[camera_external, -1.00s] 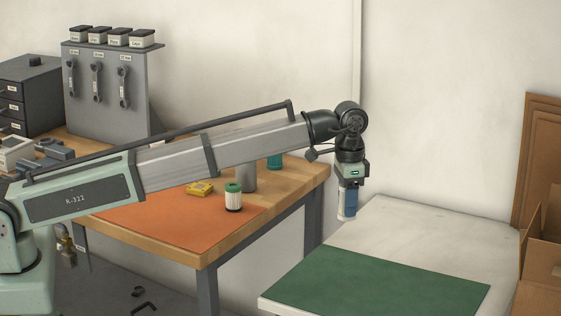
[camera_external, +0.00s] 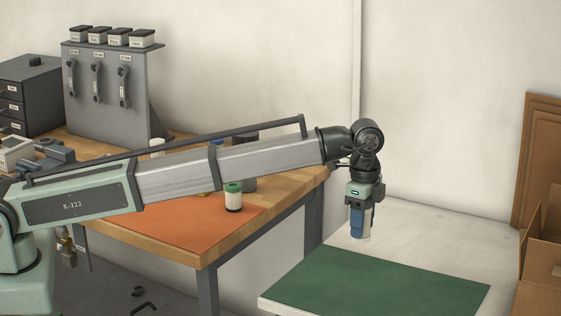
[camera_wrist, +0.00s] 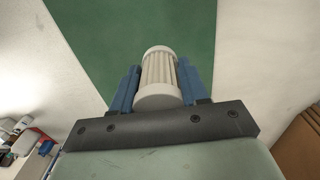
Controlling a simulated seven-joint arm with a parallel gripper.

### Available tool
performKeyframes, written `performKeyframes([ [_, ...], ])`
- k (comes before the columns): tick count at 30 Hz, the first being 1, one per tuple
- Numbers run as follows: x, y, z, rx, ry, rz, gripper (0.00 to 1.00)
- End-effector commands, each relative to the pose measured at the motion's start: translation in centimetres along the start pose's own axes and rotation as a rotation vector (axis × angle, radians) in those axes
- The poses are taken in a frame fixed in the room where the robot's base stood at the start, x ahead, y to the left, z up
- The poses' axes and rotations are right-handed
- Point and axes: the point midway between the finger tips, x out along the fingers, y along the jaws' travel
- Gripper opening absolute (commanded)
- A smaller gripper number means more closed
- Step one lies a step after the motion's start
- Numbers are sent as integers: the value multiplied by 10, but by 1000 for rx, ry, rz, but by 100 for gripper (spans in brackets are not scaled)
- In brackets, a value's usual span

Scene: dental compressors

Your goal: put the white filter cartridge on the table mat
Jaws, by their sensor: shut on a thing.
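The white filter cartridge (camera_wrist: 160,76) is a pleated cylinder with pale end caps. My gripper (camera_wrist: 158,84) is shut on it, one blue finger on each side. In the external view my gripper (camera_external: 360,226) points down, and only a pale bit of the cartridge (camera_external: 362,239) shows below the fingers. The green mat (camera_external: 380,283) lies flat on the white table (camera_external: 450,235). The cartridge is held above the table, near the mat's far edge in the external view. The green mat (camera_wrist: 120,30) fills the upper middle of the wrist view.
A wooden bench (camera_external: 285,199) with an orange mat (camera_external: 180,228) stands left of the white table. A green-topped white cartridge (camera_external: 233,198) stands on the orange mat. Cardboard boxes (camera_external: 540,245) stand at the right. The green mat's visible surface is bare.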

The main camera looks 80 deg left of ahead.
Motion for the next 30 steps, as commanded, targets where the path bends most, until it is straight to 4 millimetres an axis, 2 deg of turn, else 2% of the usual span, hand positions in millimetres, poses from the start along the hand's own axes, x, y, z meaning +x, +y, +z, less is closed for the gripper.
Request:
performKeyframes([
  [5, 14, 0, 1, 17, -2, 1, 11],
  [13, 56, 0, 1, 15, -1, 1, 11],
  [20, 72, 0, 1, 14, -1, 1, 11],
  [25, 94, 0, 1, 14, -1, 1, 11],
  [30, 100, 0, 0, 13, 1, 0, 11],
])
